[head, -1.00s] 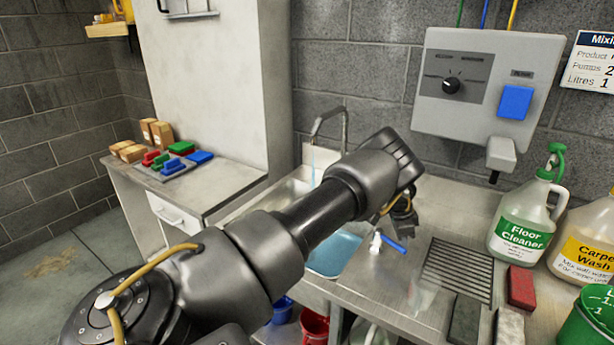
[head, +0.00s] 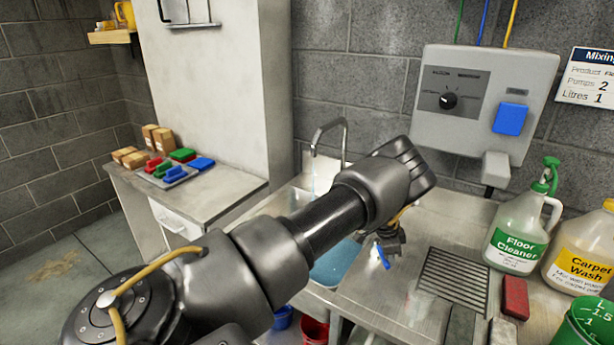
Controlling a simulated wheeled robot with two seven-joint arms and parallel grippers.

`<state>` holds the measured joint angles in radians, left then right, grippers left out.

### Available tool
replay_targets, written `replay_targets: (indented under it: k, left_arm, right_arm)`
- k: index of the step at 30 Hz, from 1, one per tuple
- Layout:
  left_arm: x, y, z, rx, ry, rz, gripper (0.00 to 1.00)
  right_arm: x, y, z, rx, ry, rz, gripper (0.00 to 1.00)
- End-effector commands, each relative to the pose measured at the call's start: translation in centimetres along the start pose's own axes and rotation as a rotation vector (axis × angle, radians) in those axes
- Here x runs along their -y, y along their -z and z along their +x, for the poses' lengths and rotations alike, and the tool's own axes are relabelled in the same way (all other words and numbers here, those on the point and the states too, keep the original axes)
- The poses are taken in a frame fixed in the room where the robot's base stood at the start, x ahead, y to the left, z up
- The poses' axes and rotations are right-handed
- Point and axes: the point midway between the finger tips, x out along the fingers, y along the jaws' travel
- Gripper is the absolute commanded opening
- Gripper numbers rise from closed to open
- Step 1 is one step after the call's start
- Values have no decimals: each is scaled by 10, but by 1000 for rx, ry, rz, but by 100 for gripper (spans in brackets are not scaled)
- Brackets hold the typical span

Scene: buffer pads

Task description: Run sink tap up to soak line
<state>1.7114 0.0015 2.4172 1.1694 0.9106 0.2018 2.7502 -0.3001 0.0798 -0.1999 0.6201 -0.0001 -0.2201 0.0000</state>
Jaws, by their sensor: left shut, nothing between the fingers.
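The sink tap (head: 330,128) is a grey curved spout at the back of the steel sink. A thin pale blue stream shows below its mouth. Blue water (head: 333,266) stands in the basin, which my left arm partly covers. I cannot make out a soak line. A small blue lever (head: 383,258) sits on the counter right of the basin. My left gripper (head: 389,249) points down at the lever, shut and empty, close against it; contact is unclear.
A grey dispenser box (head: 480,100) with a dial hangs on the wall. A floor cleaner jug (head: 517,240), a carpet wash jug (head: 585,255), a red block (head: 515,298) and a green tub (head: 588,325) stand right of the drain grate (head: 455,275).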

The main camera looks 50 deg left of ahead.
Motion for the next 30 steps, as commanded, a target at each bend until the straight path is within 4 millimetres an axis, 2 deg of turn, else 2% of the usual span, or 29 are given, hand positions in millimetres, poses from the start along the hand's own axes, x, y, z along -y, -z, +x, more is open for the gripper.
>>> replay_targets:
  k: [5,10,19,26,30]
  left_arm:
    - [-1,-2,-1,1,-1,-1,0]
    - [-5,-18,-7,2,-1,-3,0]
    - [-5,-22,-5,1,0,-1,0]
    - [-5,-41,-11,2,-2,-3,0]
    - [-5,-42,-10,0,-1,0,0]
  right_arm:
    - [0,0,-2,0,0,0,36]
    - [0,1,-14,0,0,0,36]
    - [0,1,-12,0,0,0,36]
    - [0,2,-19,0,0,0,36]
    - [0,2,-18,0,0,0,36]
